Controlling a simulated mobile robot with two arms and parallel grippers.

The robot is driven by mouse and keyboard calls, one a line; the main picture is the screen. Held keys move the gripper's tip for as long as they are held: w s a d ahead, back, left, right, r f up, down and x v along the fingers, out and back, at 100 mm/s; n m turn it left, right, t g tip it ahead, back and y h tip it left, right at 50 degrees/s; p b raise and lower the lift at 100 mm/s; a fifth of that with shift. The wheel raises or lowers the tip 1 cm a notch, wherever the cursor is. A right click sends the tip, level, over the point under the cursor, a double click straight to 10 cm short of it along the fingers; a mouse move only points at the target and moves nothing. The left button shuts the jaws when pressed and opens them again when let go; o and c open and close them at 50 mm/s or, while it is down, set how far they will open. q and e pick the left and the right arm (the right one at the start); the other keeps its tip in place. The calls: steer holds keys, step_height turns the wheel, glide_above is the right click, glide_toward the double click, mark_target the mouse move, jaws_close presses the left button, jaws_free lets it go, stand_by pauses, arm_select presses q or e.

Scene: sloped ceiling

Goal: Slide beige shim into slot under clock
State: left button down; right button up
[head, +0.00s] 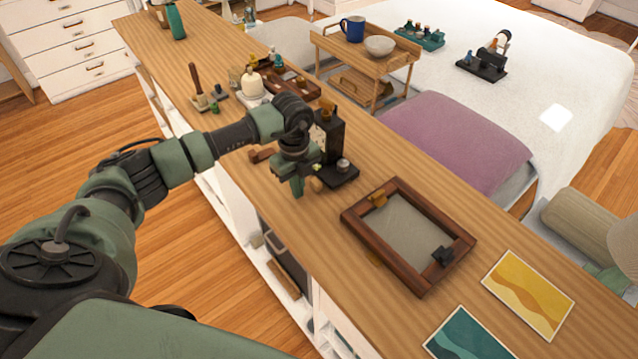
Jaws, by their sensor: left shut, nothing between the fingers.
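A dark upright block on a dark base (345,176), probably the clock, stands on the long wooden counter, partly hidden behind my left wrist. A small round metal-coloured piece sits on the base. My left gripper (297,184) is in front and left of the base, pointing down near the counter top, shut and empty. A small beige piece (316,185), perhaps the shim, shows just right of the fingers at the base's near edge. I cannot tell whether it is in a slot; the slot is not visible. My right gripper is not in view.
A dark wooden frame (358,223) with a grey panel lies right of the clock. Yellow (530,295) and teal (470,335) prints lie farther right. A wooden tray and small items crowd the counter behind my arm. A bed (470,95) lies beyond.

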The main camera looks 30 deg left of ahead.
mark_target(299, 202)
arm_select(q)
steer(key=shift+f, duration=0.15)
stand_by(0.5)
steer(key=shift+f+b, duration=0.75)
steer(key=shift+f, duration=0.1)
steer(key=shift+s+d+f+b, duration=0.15)
steer(key=shift+s+f+b, duration=0.15)
steer(key=shift+s+f, duration=0.2)
steer(key=shift+w+d, duration=0.1)
steer(key=shift+w, duration=0.05)
steer(key=shift+r+p, duration=0.35)
steer(key=shift+a+r+p, duration=0.25)
steer(key=shift+r+p, duration=0.3)
steer(key=shift+p, duration=0.15)
steer(key=shift+s+a+r+p, duration=0.2)
steer(key=shift+s+r+p, duration=0.1)
steer(key=shift+r+p, duration=0.55)
steer(key=shift+s+a+r+p, duration=0.15)
steer(key=shift+s+r+p, duration=0.2)
steer(key=shift+r+p, duration=0.45)
steer(key=shift+s+a+r+p, duration=0.25)
steer(key=shift+r+p, duration=0.3)
steer(key=shift+r, duration=0.5)
